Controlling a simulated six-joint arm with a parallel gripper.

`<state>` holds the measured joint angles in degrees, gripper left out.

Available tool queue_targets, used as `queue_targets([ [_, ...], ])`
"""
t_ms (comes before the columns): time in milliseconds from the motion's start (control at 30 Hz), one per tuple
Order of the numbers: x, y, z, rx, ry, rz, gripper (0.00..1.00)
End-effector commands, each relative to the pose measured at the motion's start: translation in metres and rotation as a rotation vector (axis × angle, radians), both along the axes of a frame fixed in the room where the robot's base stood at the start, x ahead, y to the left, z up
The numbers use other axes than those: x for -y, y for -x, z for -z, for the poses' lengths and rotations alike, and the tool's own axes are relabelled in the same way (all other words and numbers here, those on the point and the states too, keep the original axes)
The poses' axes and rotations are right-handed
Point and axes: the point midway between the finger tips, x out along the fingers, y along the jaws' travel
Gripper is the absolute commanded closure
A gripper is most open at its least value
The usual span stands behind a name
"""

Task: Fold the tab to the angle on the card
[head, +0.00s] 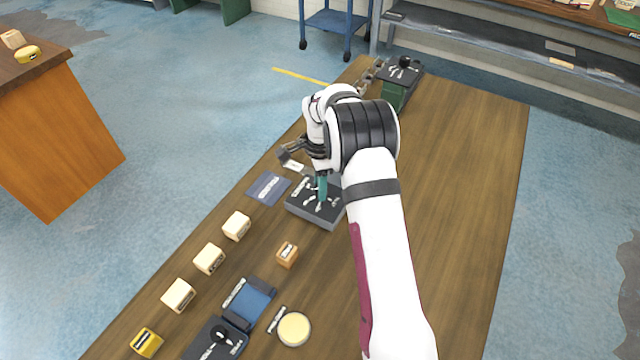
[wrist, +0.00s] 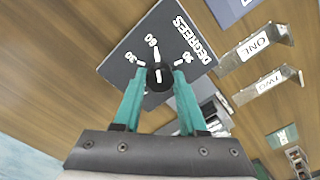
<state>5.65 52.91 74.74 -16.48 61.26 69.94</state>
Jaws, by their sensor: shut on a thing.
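My gripper (head: 322,190) points down over a dark dial box (head: 312,214) in the head view. In the wrist view its teal fingers (wrist: 158,76) are shut on the black knob (wrist: 158,78) of the dial plate (wrist: 195,28), marked DEGREES with 30, 60 and 90. The knob's white line runs roughly toward the 60 side. Metal tabs labelled ONE (wrist: 258,42) and TWO (wrist: 268,84) stick out at the right. A dark blue card (head: 268,188) lies left of the dial box; its print is too small to read.
Pale wooden blocks (head: 237,226) line the left table edge. A brown block (head: 287,254), a blue pad (head: 250,301), a yellow disc (head: 294,329) and another black-knobbed box (head: 213,342) lie at the front. A green-sided box (head: 393,96) stands at the far end. The table's right side is clear.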

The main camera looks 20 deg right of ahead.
Motion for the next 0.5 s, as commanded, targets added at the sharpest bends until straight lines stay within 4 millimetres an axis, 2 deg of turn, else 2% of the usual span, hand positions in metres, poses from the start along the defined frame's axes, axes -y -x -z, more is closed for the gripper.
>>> queue_targets([
  [167, 0.0009, -0.0006, -0.001, 0.002, 0.001, -0.001, 1.0],
  [200, 0.0009, -0.0006, -0.001, 0.002, 0.001, -0.001, 0.54],
  [333, 0.0006, -0.0004, -0.0007, 0.001, 0.001, -0.001, 0.3],
  [500, 0.0004, -0.0002, -0.0004, 0.001, 0.001, -0.001, 0.29],
])
